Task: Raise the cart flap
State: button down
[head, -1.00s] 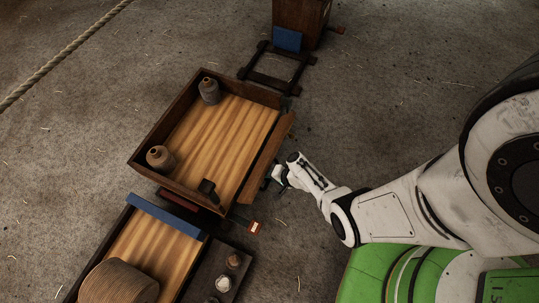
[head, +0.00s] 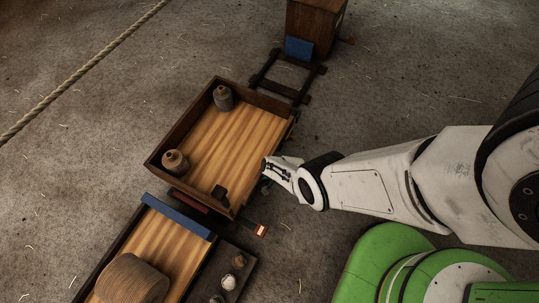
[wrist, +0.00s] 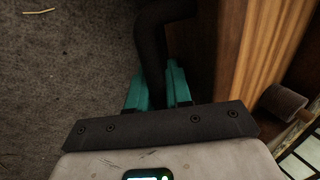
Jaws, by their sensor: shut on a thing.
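The wooden cart (head: 166,140) stands left of centre in the head view, with a striped wooden bed. Its flap (head: 283,138) is on the right long side and shows as a narrow dark strip, looking near upright; its exact angle is hard to tell. My gripper (head: 266,168) is at the middle of that side, its tips partly hidden. In the wrist view my gripper's teal fingers (wrist: 157,88) are shut on a dark curved handle (wrist: 153,40), beside brown wood of the cart.
Two jars, one a grey jar (head: 223,98), and a small dark block stand in the cart. A brown box (head: 315,25) stands behind.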

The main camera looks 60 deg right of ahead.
jog(key=shift+w+r, duration=0.3)
jog(key=shift+w, duration=0.5)
dwell(0.8)
jog(key=c, duration=1.4)
grip_release()
jog(key=p+v, duration=0.4)
jog(key=shift+s+p, duration=0.3)
jog(key=shift+s, duration=0.1)
jog(key=p+v, duration=0.8)
jog(key=shift+w+r, duration=0.25)
jog(key=shift+w, duration=0.15)
